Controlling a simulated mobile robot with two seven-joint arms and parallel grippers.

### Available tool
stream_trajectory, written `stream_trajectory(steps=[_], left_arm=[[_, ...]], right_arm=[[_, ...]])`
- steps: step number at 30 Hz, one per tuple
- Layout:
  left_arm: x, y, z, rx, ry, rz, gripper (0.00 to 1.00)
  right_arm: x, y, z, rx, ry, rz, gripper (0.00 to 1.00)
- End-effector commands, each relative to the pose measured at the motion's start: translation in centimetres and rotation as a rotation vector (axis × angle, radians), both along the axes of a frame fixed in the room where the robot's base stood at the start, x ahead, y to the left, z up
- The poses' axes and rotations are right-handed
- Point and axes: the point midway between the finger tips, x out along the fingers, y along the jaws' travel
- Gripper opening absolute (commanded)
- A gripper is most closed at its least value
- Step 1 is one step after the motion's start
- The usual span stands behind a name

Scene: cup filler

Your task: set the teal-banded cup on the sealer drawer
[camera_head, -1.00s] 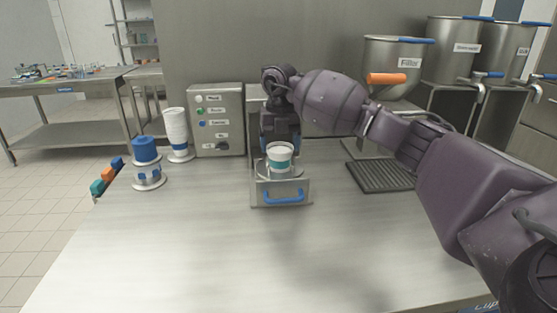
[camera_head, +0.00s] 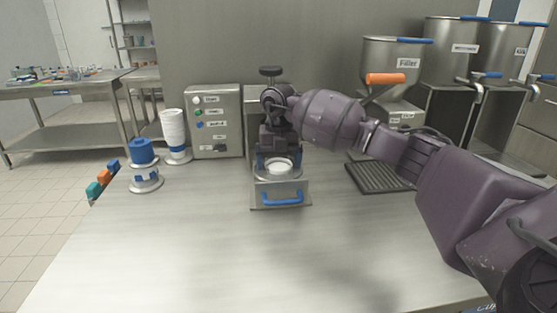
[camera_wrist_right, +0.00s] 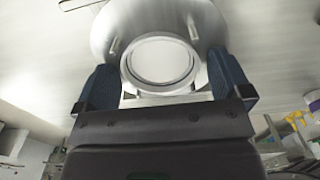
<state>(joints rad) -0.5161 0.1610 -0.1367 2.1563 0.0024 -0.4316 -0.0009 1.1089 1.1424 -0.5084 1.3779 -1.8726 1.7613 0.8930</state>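The cup (camera_head: 279,167) sits low in the round holder of the sealer drawer (camera_head: 281,187), which is pulled out toward me. Only its white rim and top show; the teal band is hidden now. In the right wrist view the cup's round rim (camera_wrist_right: 161,60) lies inside the drawer's silver ring (camera_wrist_right: 103,38). My right gripper (camera_head: 278,161) is at the drawer from behind, its blue fingers spread on either side of the cup. In the right wrist view my right gripper (camera_wrist_right: 163,78) looks open, with a narrow gap beside the cup. My left gripper is not in view.
A control box (camera_head: 215,120) stands left of the sealer, with a white cup stack (camera_head: 174,130) and a blue stack (camera_head: 142,151) beside it. The filler (camera_head: 397,66) and its drip grate (camera_head: 378,176) are at right. The front table is clear.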

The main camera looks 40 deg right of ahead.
Motion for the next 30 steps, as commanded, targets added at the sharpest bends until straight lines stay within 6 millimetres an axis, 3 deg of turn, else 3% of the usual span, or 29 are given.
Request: stream_trajectory(steps=[11,24,30], left_arm=[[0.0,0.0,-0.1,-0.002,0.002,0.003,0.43],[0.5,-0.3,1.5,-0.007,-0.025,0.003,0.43],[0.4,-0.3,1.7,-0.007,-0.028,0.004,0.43]], right_arm=[[0.0,0.0,0.8,-0.001,-0.002,0.000,1.00],[0.0,0.0,8.8,-0.001,-0.007,-0.001,1.00],[0.0,0.0,11.4,0.000,-0.004,0.000,1.00]])
